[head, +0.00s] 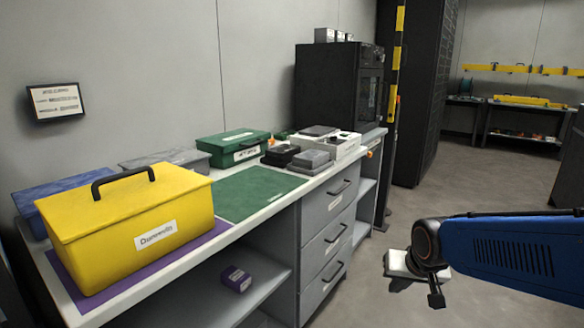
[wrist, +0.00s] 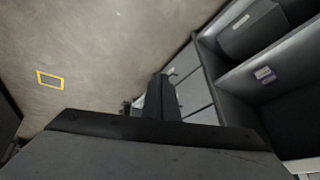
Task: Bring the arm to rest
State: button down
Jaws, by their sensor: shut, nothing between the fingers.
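My blue arm reaches in from the right edge of the head view, over the open floor and clear of the bench. My gripper (head: 436,299) hangs at its end, pointing down, small and dark in this view. In the wrist view my gripper (wrist: 161,90) shows as a dark narrow shape with its fingers together and nothing held. The bench drawers (wrist: 190,90) lie beyond it on the right, apart from it as far as I can tell.
A bench with a yellow case (head: 135,225), a green case (head: 233,147), a green mat (head: 250,192) and several small devices stands left of my arm. A purple box (head: 236,279) sits on its lower shelf. The floor (head: 470,180) is clear between bench and arm.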

jog(key=s+d+r+n, duration=0.1)
jog(key=s+r, duration=0.1)
jog(key=s, duration=0.7)
jog(key=s+d+r+n, duration=0.1)
jog(key=s+r, duration=0.1)
jog(key=s, duration=0.7)
jog(key=shift+d+r+g, duration=0.15)
jog(key=shift+d+g, duration=0.25)
jog(key=shift+s, duration=0.1)
